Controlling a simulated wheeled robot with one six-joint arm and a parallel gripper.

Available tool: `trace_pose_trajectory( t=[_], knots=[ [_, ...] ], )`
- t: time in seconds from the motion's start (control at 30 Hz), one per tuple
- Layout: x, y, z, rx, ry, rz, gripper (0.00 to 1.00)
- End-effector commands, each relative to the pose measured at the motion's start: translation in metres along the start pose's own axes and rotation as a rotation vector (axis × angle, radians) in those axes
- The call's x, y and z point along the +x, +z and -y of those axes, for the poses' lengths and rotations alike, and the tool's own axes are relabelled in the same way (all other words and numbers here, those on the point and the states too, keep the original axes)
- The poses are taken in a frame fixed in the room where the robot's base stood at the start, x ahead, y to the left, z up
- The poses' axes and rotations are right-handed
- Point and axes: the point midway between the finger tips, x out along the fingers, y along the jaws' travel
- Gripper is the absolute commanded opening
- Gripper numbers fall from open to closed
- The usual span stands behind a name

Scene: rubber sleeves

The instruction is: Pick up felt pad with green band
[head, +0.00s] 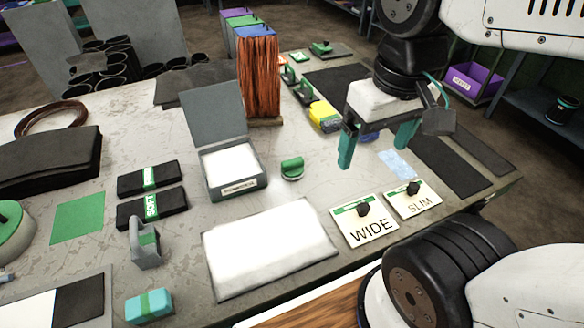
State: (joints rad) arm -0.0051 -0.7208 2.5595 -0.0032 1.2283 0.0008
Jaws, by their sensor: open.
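My gripper (374,156) hangs over the right part of the table, with its two teal fingers wide apart and nothing held between them. A teal block with a green band (148,305) lies at the table's front left, far from my gripper. Two dark flat pads with green-and-white bands, the rear one (149,179) and the front one (151,208), lie left of the middle. I cannot tell for sure which of these is the felt pad. A blue thing (369,137) shows partly hidden behind my gripper.
An open grey box (238,187), a small green-topped round item (292,169) and a white mat (270,247) fill the middle. WIDE (366,228) and SLIM (411,203) signs stand on the right. A grey handled tool (143,245) is near the teal block. Orange strands (258,78) stand tall behind.

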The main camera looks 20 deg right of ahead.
Motion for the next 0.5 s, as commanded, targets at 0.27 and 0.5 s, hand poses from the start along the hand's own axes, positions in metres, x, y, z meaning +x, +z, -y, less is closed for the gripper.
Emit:
trace_pose_trajectory(
  t=[0.27,0.5],
  knots=[
    [0.043,-0.047,0.007,-0.025,0.001,0.191,0.87],
    [0.102,-0.111,0.017,-0.033,0.004,0.255,0.87]
  ],
)
